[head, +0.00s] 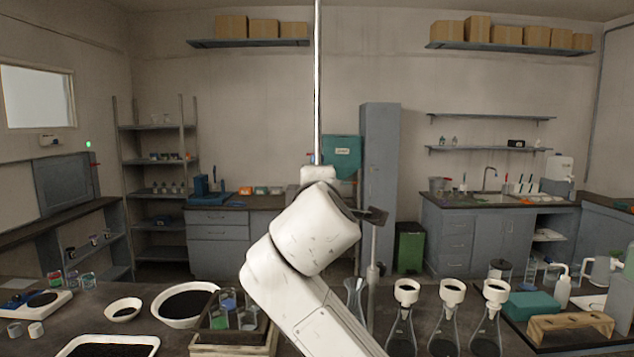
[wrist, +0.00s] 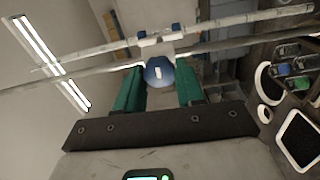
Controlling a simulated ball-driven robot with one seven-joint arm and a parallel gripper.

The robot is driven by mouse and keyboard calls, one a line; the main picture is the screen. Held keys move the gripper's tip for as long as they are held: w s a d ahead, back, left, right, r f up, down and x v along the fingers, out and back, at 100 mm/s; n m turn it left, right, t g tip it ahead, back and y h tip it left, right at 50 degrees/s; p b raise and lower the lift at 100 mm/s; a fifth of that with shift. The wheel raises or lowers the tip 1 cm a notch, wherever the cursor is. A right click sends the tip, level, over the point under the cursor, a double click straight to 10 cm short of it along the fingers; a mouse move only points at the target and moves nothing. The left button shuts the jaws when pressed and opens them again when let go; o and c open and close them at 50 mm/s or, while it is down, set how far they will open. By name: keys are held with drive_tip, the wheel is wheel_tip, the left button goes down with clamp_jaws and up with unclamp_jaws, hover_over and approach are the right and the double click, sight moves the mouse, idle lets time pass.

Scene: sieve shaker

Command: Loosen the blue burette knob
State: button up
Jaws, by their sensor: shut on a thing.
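The blue burette knob (wrist: 158,72) is round with a small pale mark and sits between the two green fingers of my gripper (wrist: 160,76) in the wrist view. The gripper is shut on it, with one finger on each side. Behind the knob, long pale tubes cross the wrist view, with a white holder and small blue parts (wrist: 142,36). In the head view the tall thin burette tube (head: 317,90) rises upright behind my white arm. My arm hides the knob and the gripper there.
Below the arm on the dark bench stand several flasks with white funnels (head: 406,292), a wooden tray of jars (head: 232,350) and white bowls (head: 184,304). A wooden rack (head: 570,326) is at the right. A grey stand post (head: 372,285) is close beside my arm.

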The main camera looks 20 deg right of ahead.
drive_tip(key=shift+a+f+n, duration=0.1)
drive_tip(key=shift+a+n, duration=0.05)
drive_tip(key=shift+n, duration=0.15)
drive_tip(key=o, duration=1)
drive_tip(key=shift+s, duration=0.1)
drive_tip(key=b+v, duration=0.3)
drive_tip(key=v, duration=0.7)
drive_tip(key=shift+s, duration=0.3)
drive_tip(key=shift+s+a, duration=0.1)
